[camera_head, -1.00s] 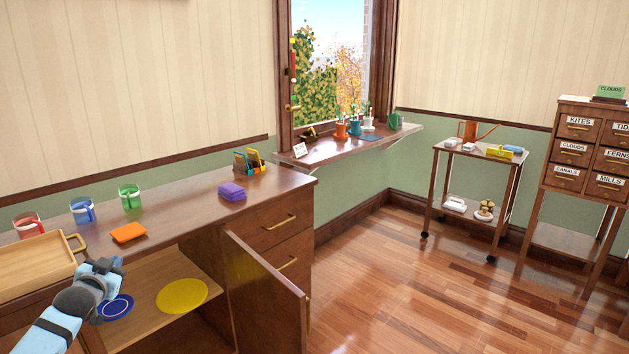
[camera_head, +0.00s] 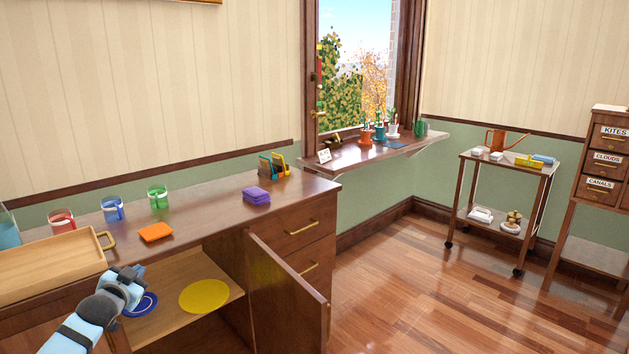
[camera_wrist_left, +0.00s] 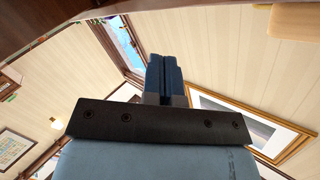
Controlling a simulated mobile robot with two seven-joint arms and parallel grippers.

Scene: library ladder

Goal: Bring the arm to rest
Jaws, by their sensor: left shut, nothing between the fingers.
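My left arm comes in from the lower left of the head view, and my left gripper (camera_head: 131,276) is in front of the open cabinet, below the counter edge by the wooden tray. In the left wrist view the two dark blue fingers (camera_wrist_left: 165,77) are pressed together with nothing between them. My right gripper is in neither view.
A cabinet door (camera_head: 287,295) stands open; a yellow plate (camera_head: 204,296) and blue plate (camera_head: 141,304) lie inside. Floor is clear right of it.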

